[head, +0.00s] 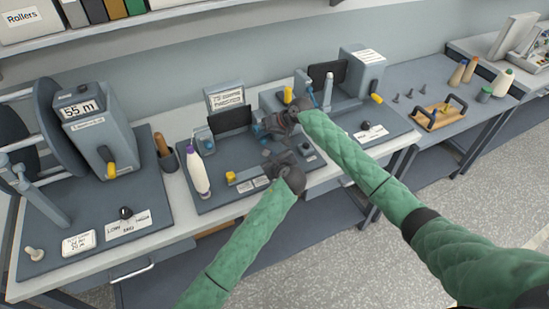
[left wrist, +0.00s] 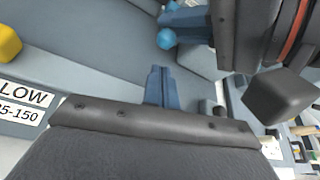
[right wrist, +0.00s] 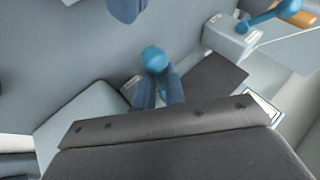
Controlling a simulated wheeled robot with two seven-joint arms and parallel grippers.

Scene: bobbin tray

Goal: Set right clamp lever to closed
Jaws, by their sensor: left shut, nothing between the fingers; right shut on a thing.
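My right gripper (head: 259,129) is over the back right of the middle station. In the right wrist view its fingers (right wrist: 158,88) are shut on a blue ball knob (right wrist: 154,58), which looks like the right clamp lever's knob; the clamp body is mostly hidden. The same knob (left wrist: 167,38) shows in the left wrist view, at the right gripper's fingertips. My left gripper (head: 268,155) is just nearer the front, with its blue fingers (left wrist: 159,85) shut and empty, apart from the knob. Whether the lever stands open or closed I cannot tell.
Another blue-knobbed clamp (right wrist: 232,38) stands at the station's left side. A yellow knob (head: 231,176) sits near the front edge.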

